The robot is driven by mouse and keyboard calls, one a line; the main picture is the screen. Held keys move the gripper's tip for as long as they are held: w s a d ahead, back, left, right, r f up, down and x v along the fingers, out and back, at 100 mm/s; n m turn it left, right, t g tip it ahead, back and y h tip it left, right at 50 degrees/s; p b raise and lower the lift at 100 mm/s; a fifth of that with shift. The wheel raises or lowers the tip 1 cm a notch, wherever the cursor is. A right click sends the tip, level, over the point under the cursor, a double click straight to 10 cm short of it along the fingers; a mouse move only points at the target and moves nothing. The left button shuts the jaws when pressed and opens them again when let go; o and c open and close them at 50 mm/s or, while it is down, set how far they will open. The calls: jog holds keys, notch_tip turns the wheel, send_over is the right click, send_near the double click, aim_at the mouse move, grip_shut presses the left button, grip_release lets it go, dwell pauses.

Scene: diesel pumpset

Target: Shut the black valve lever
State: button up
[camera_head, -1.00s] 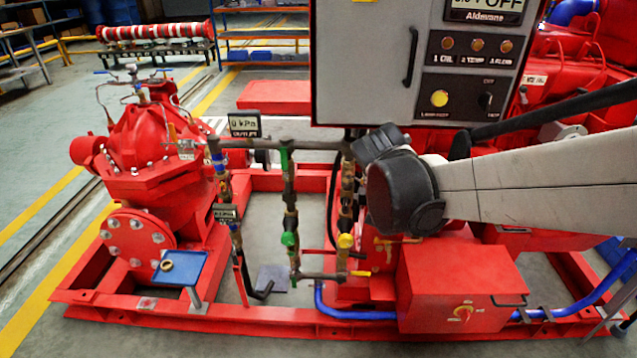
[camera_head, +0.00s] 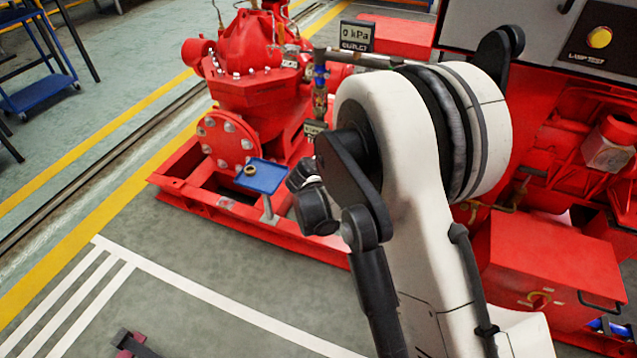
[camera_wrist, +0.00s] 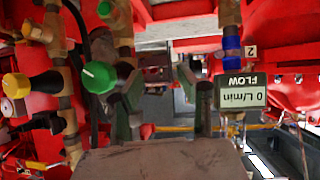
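In the wrist view, my gripper (camera_wrist: 160,108) shows as two grey-green fingers standing apart above a grey body, with nothing clearly held between them. It is among the pipes, between the green knob (camera_wrist: 98,77) and the flow gauge (camera_wrist: 243,92), which reads 0 L/min upside down. A blue fitting (camera_wrist: 231,45) sits on the pipe by the gauge. I cannot pick out the black valve lever for certain in the wrist view. In the head view, my arm covers the pipes where it would be; the flow gauge (camera_head: 313,128) shows just left of my arm.
A yellow knob (camera_wrist: 16,85) is on a pipe at the left of the wrist view.

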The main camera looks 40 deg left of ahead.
jog(key=s+a+f+t+y+b, duration=0.1)
jog(key=s+a+f, duration=0.4)
jog(key=f, duration=0.2)
jog(key=s+a+f+y+b, duration=0.1)
jog(key=s+a+f, duration=0.35)
jog(key=f, duration=0.35)
jog(key=shift+n, duration=0.3)
jog(key=b+x, duration=0.1)
jog(key=x, duration=0.3)
jog(key=b+x, duration=0.1)
jog(key=x, duration=0.4)
jog(key=b+x, duration=0.2)
jog(key=x, duration=0.2)
jog(key=shift+w+a+r, duration=0.25)
jog(key=shift+w, duration=0.2)
grip_shut()
